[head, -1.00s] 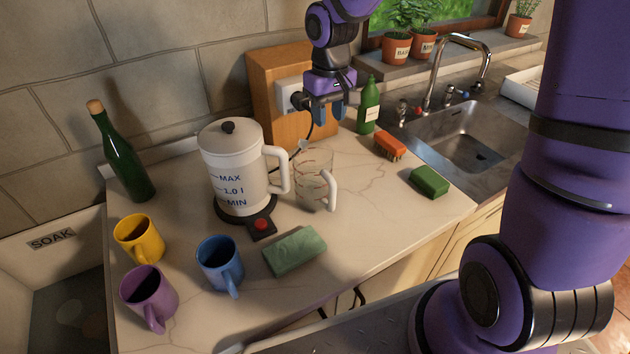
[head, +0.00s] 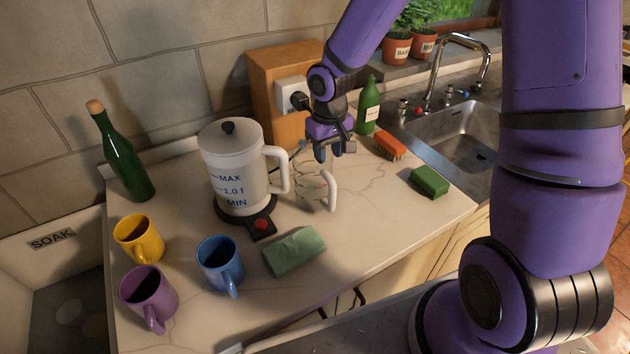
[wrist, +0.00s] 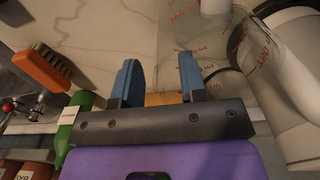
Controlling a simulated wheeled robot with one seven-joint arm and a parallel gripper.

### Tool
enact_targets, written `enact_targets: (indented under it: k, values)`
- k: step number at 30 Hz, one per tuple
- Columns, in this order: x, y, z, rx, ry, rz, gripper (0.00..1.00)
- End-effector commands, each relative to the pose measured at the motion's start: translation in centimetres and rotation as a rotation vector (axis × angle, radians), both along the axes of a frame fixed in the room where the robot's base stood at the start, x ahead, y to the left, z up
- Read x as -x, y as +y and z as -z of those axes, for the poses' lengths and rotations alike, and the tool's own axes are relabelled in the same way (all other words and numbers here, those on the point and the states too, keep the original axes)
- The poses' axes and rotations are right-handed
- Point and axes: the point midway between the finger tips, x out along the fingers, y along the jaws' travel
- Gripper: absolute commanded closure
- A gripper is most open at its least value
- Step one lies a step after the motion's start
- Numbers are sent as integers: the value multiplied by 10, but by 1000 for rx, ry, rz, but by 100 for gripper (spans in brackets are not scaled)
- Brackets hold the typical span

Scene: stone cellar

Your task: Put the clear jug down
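The clear jug (head: 308,184) stands upright on the pale counter (head: 375,215), just right of the white kettle. It has red markings and a white handle on its right side. In the wrist view the clear jug (wrist: 225,45) fills the upper right, with its red markings showing through. My gripper (head: 334,152) is at the jug's back right, around rim height. In the wrist view my gripper (wrist: 160,80) has its two blue fingers apart, with nothing held between them. The right finger overlaps the jug's outline; I cannot tell whether it touches.
The white kettle (head: 232,165) stands close left of the jug. A green cloth (head: 294,252), blue mug (head: 219,262), yellow mug (head: 139,238) and purple mug (head: 149,295) are in front. An orange brush (head: 390,146) and green sponge (head: 429,182) lie right. The counter's front right is clear.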

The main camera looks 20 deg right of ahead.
Motion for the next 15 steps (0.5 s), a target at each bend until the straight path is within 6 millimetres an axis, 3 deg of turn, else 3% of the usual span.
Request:
enact_targets:
  k: [5, 11, 15]
  values:
    - [0, 0, 0, 0, 0, 0, 61]
    - [0, 0, 0, 0, 0, -1, 100]
    - [0, 0, 0, 0, -1, -1, 100]
